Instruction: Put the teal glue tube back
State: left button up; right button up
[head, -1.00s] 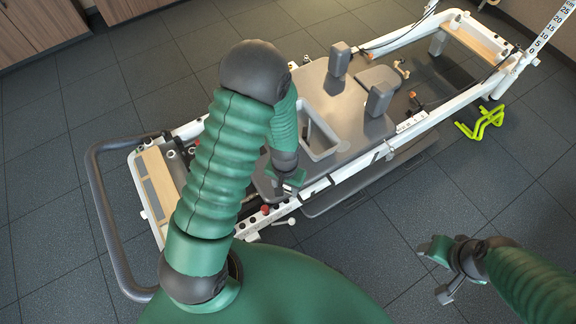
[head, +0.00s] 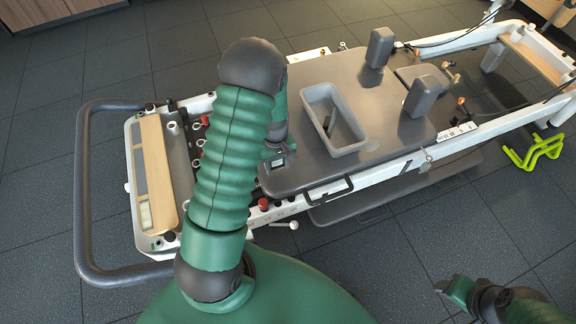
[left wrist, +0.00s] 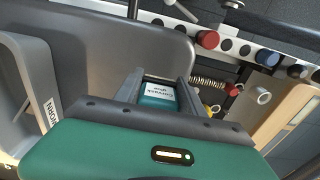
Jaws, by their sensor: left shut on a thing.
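The teal glue tube (left wrist: 157,97), with a white printed label, is between the two fingers of my left gripper (left wrist: 158,90) in the left wrist view. The gripper is shut on it. In the head view my left gripper (head: 278,163) is at the left end of the grey carriage, left of the grey open tray (head: 350,146). The tube is hard to make out there. A dark object lies in the tray. My right gripper (head: 452,289) is at the lower right over the floor, partly seen, and its jaw opening is unclear.
The white-framed reformer has a wooden board (head: 158,180) at its left end and a grey curved bar (head: 82,185) beyond. Shoulder blocks (head: 380,47) stand on the carriage. A yellow-green stand (head: 532,152) is on the floor right.

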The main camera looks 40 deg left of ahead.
pick_arm(q)
jog(key=w, duration=0.4)
jog(key=shift+f+b, duration=0.4)
jog(key=shift+w+f, duration=0.2)
jog(key=shift+w, duration=0.15)
notch_tip(320, 180, down, 3)
jog(key=shift+d+r+b, duration=0.1)
jog(key=shift+b, duration=0.9)
jog(key=shift+f, duration=0.2)
jog(key=shift+c, duration=0.5)
jog(key=shift+r, duration=0.15)
jog(key=shift+c, duration=0.7)
jog(key=o, duration=1.5)
jog(key=shift+c, duration=0.2)
